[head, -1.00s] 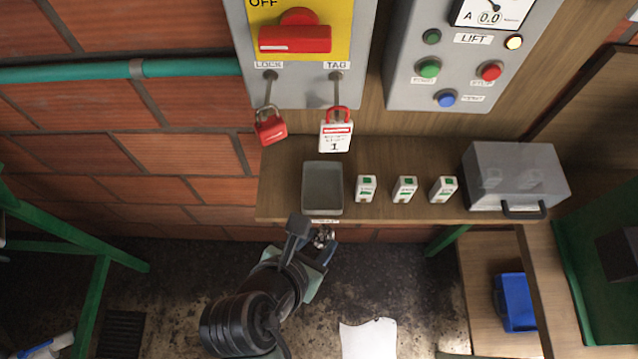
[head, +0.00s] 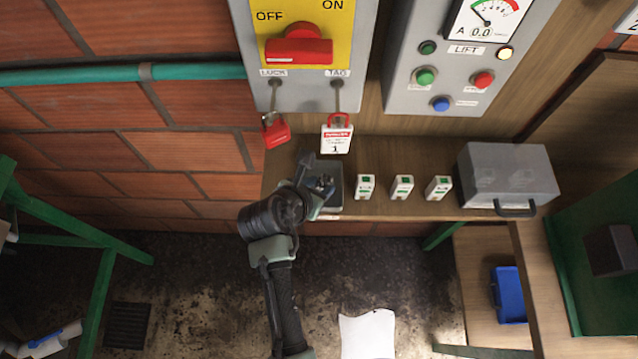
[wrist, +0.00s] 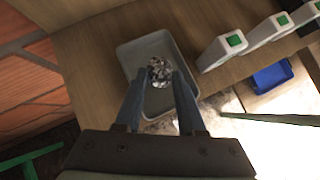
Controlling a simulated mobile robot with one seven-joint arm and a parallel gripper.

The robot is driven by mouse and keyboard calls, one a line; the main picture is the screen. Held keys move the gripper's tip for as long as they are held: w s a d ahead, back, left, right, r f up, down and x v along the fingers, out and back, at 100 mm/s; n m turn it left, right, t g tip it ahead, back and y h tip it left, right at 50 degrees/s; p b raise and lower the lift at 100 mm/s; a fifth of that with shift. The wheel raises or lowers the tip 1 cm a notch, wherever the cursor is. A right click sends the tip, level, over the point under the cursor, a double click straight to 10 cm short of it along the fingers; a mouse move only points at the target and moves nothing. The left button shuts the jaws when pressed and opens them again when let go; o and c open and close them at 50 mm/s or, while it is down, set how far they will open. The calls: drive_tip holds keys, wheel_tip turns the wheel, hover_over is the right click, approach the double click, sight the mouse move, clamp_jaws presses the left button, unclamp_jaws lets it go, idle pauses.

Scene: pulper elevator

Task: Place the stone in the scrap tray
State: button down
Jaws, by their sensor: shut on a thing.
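The stone (wrist: 159,71) is a small grey, speckled lump between my gripper's fingertips in the wrist view. My gripper (wrist: 156,80) is shut on it. The scrap tray (wrist: 130,56) is a shallow grey rectangular tray on the wooden shelf, and the stone shows over its inside. In the head view my gripper (head: 322,184) is over the tray (head: 335,198), and my arm hides the tray's left part. I cannot tell how high the stone is above the tray floor.
Several small white-and-green blocks (head: 365,187) stand right of the tray. A red padlock (head: 276,131) and a white tag (head: 337,139) hang above the tray. A blue bin (head: 510,294) sits lower right.

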drive_tip(key=shift+w+f, duration=0.2)
drive_tip(key=shift+f, duration=0.6)
drive_tip(key=shift+f, duration=0.1)
drive_tip(key=c, duration=0.8)
unclamp_jaws()
drive_tip(key=shift+o, duration=0.2)
drive_tip(key=shift+p, duration=0.3)
drive_tip(key=v, duration=1.2)
drive_tip(key=shift+b, duration=0.3)
drive_tip(key=shift+s, duration=0.1)
